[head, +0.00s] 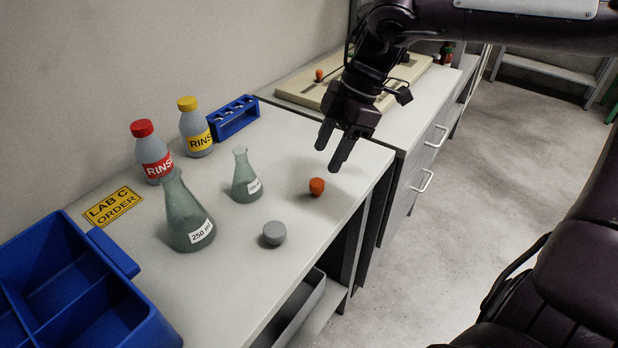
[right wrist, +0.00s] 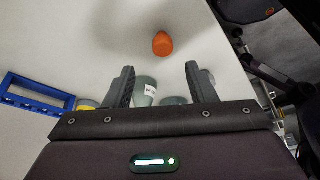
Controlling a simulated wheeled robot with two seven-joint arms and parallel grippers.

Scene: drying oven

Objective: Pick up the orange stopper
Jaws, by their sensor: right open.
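The orange stopper (head: 317,187) stands on the pale bench near its front edge, right of the smaller flask. My right gripper (head: 334,155) is open and empty, above and behind the stopper in the head view, with its fingers pointing down. In the right wrist view the stopper (right wrist: 163,43) lies beyond the fingertips, between the lines of the two fingers (right wrist: 160,75). The stopper is not touched. My left gripper is not in view.
A grey stopper (head: 273,233), a large 250 ml flask (head: 187,215) and a smaller flask (head: 245,178) stand nearby. Two rinse bottles (head: 152,155) and a blue rack (head: 234,118) are behind. A blue divided bin (head: 128,322) is at left. Another orange stopper (head: 319,75) sits on a board.

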